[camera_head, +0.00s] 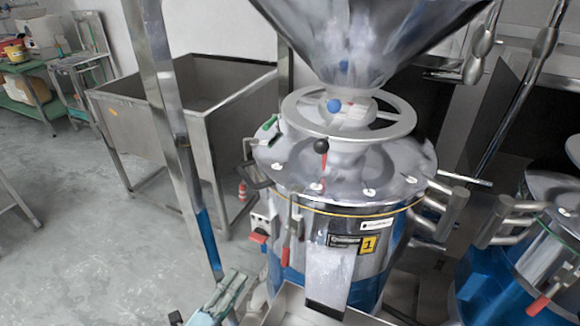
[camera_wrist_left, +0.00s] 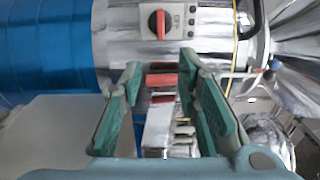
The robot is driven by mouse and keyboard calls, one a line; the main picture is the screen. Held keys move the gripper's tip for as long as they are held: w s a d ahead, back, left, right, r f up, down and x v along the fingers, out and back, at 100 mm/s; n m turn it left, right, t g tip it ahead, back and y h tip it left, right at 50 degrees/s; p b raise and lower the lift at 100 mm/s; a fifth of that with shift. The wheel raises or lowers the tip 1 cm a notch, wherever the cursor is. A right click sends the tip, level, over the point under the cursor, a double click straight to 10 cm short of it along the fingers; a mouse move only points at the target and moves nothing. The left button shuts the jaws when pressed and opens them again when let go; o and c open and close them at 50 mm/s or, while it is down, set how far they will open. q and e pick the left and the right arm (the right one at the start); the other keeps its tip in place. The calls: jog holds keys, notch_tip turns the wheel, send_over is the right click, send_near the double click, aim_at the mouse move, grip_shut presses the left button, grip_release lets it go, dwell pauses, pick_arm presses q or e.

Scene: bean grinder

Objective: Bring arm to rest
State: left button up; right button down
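The bean grinder (camera_head: 335,225) is a metal drum with a blue lower part, a round handwheel (camera_head: 350,112) and a steel funnel (camera_head: 365,40) on top. A small switch box (camera_head: 263,222) with a red knob is on its left side; it shows at the top of the left wrist view (camera_wrist_left: 178,20). My left gripper (camera_head: 232,292), teal, is at the bottom of the head view, left of and below the switch box. In the left wrist view its fingers (camera_wrist_left: 160,78) are spread, with red and metal parts seen between them; no grasp shows. My right gripper is not seen.
A steel chute (camera_head: 325,275) and a tray (camera_head: 290,305) are at the grinder's front. A steel bin (camera_head: 190,100) stands behind to the left, near an upright post (camera_head: 170,110). A second machine (camera_head: 530,260) is at right.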

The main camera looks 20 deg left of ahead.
pick_arm(q)
jog(key=s+a+f+n+g+y, duration=0.2)
jog(key=s+a+f+n+g, duration=0.25)
jog(key=f, duration=0.75)
jog(key=s+a+f+n+g+y, duration=0.1)
jog(key=s+f+n+g, duration=0.3)
jog(key=f+n, duration=0.55)
jog(key=s+d+f+n+g, duration=0.1)
jog(key=s+f+g, duration=0.3)
jog(key=s+f, duration=0.4)
jog(key=s+d+f+n+g, duration=0.1)
jog(key=s+f+n+g, duration=0.3)
jog(key=s+f, duration=0.5)
jog(key=s, duration=0.7)
jog(key=shift+s+d+f+n, duration=0.2)
jog(key=shift+d+f+n, duration=0.1)
